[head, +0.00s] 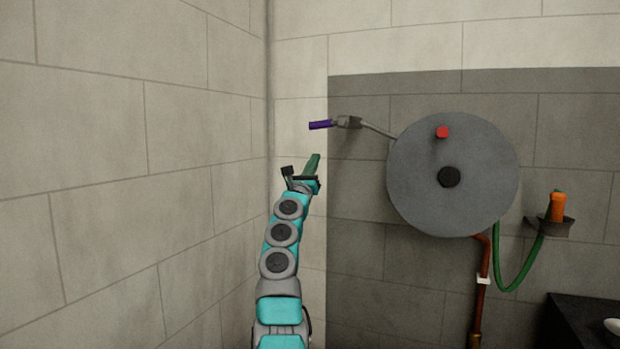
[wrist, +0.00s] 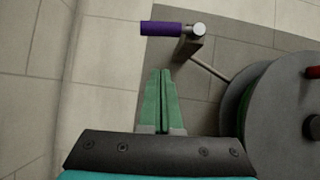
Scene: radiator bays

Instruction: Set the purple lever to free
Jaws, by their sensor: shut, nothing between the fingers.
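The purple lever (head: 320,125) is a short purple handle on a grey metal block, left of a large grey disc in the head view. It points left and lies nearly level. In the wrist view the purple lever (wrist: 161,28) is beyond my fingertips, near the top. My gripper (head: 315,158) has green fingers and is just below the lever in the head view. In the wrist view my gripper (wrist: 160,72) shows its two fingers together, with nothing between them. It appears apart from the lever. No marking for free is readable.
The grey disc (head: 415,190) on the wall has a red block (head: 442,132) and a dark hub (head: 449,177). An orange-handled nozzle (head: 557,206) sits in a holder with a green hose (head: 510,288). A tiled wall (head: 110,180) stands close on the left. A dark surface (head: 575,325) is at lower right.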

